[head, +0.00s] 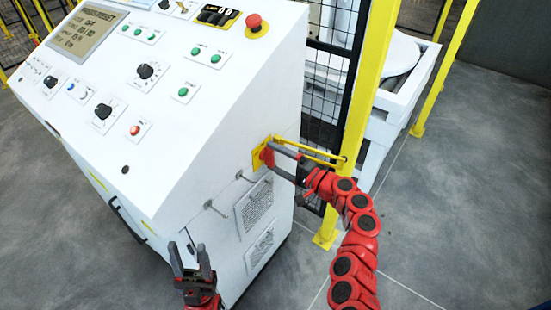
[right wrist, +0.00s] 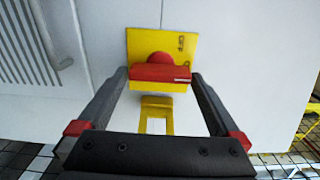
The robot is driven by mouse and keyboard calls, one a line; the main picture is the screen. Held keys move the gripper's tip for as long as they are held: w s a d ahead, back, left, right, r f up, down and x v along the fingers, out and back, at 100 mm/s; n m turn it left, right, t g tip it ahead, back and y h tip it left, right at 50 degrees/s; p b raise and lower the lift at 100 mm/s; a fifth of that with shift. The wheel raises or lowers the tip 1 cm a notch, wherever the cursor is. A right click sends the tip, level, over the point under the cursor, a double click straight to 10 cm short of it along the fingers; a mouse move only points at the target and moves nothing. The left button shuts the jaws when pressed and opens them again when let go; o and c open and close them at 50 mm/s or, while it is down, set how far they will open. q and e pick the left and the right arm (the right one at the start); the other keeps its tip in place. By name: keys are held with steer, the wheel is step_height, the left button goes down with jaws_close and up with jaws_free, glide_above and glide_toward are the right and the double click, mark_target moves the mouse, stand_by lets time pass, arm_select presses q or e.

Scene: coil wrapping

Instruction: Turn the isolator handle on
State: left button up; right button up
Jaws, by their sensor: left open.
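The isolator handle (head: 267,156) is a red bar on a yellow plate (head: 257,160) on the right side wall of the white cabinet. In the right wrist view the red handle (right wrist: 160,73) lies straight across the picture in front of its yellow plate (right wrist: 148,45). My right gripper (head: 276,150) is at the handle; its fingers (right wrist: 161,74) stand wide apart, one by each end of the bar. I cannot tell whether they touch it. My left gripper (head: 188,250) is open and empty, low in front of the cabinet, away from the handle.
The white cabinet (head: 170,150) has a sloped panel with knobs, buttons and a red emergency stop (head: 255,24). Two vents (head: 255,206) and small metal handles sit below the plate. A yellow post (head: 362,100) and black mesh fence stand behind my right gripper. Grey floor (head: 470,200) is clear at right.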

steer(key=b+v, duration=0.2)
steer(key=v, duration=1.5)
steer(key=shift+s+d+b, duration=0.15)
steer(key=shift+s+b, duration=0.05)
steer(key=shift+b, duration=0.1)
